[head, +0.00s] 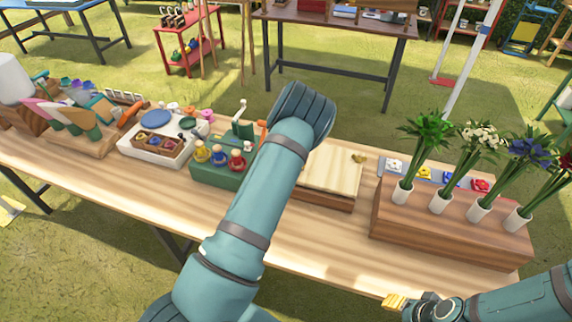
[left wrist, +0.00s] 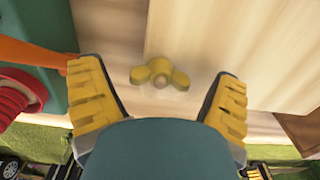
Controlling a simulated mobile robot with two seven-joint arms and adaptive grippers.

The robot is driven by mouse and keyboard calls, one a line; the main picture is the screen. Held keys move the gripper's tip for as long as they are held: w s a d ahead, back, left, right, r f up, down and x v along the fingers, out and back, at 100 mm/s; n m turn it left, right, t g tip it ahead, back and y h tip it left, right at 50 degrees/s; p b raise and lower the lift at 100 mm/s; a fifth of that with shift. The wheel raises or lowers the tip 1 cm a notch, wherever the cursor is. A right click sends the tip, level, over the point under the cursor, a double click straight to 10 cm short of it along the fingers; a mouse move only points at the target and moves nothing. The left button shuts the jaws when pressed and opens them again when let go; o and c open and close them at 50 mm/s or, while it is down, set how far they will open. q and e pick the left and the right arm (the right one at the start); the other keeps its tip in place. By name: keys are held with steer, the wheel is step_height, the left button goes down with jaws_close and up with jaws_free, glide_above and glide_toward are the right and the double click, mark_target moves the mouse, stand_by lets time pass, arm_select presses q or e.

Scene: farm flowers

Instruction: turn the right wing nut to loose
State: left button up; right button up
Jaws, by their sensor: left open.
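A brass wing nut (head: 359,158) sits at the far right corner of the pale flower-press board (head: 331,172). In the left wrist view a yellow wing nut (left wrist: 160,76) lies ahead, between the fingers and apart from both. It is beside the pale board (left wrist: 235,55), near a green box, so it looks like the left nut, which my arm hides in the head view. My left gripper (left wrist: 165,98) is open and empty; in the head view it is hidden behind my arm. My right gripper (head: 396,301) is low at the right; its finger gap is unclear.
The green box (head: 216,178) with peg dolls stands left of the press. A wooden block (head: 450,232) with several flower vases stands to its right. Bare tabletop (head: 300,240) lies in front of the press.

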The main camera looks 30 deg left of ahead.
arm_select(q)
step_height(320, 180, up, 11)
stand_by(0.4)
stand_by(0.4)
